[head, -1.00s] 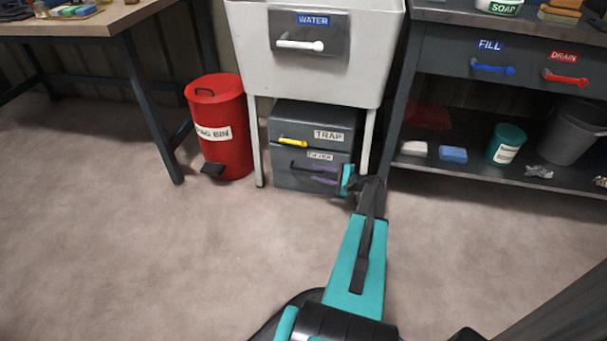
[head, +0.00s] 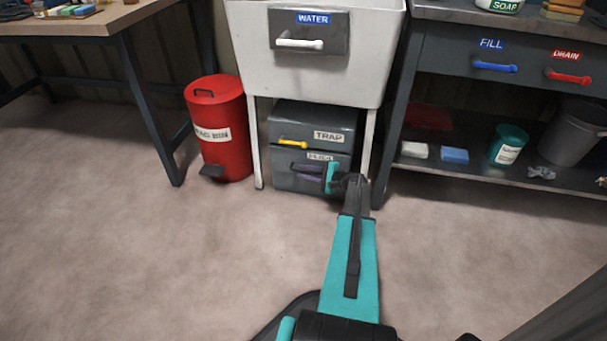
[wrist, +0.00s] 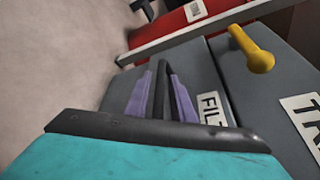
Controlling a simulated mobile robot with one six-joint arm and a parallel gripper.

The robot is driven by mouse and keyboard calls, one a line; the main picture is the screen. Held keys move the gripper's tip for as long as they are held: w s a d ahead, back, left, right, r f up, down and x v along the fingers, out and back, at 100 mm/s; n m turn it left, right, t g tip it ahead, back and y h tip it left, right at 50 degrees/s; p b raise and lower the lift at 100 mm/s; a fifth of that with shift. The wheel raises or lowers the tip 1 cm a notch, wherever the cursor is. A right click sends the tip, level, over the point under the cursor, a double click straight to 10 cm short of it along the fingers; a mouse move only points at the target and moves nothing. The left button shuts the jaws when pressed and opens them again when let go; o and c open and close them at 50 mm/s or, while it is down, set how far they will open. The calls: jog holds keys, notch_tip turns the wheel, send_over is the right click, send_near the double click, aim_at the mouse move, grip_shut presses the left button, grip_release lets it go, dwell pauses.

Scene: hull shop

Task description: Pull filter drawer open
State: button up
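The filter drawer (head: 285,182) is the lower grey drawer under the white sink and looks closed, flush with the drawer above. In the wrist view its label (wrist: 211,107) is partly visible, and its black handle (wrist: 161,92) runs between my two purple fingers. My gripper (head: 306,171) is at the drawer front, with the fingers on either side of the handle. The fingers stand apart, and I see no clear contact with the handle. My teal wrist hides the right part of the drawer front.
The trap drawer (head: 328,117) with its yellow handle (head: 293,142) is just above. A sink leg (head: 367,140) stands close on the right. A red bin (head: 218,125) stands left. A shelf unit (head: 470,172) is at right. The floor in front is clear.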

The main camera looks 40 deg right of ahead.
grip_shut()
jog(key=shift+a, duration=0.25)
jog(key=s+a+b, duration=0.1)
jog(key=s+a, duration=0.6)
jog(key=a, duration=0.3)
jog(key=s+a+b, duration=0.1)
jog(key=s+a, duration=0.6)
jog(key=a, duration=0.4)
jog(key=shift+a, duration=0.2)
jog(key=shift+f, duration=0.1)
jog(key=shift+o, duration=1)
grip_release()
jog(key=shift+o, duration=0.4)
jog(key=shift+w+a, duration=0.1)
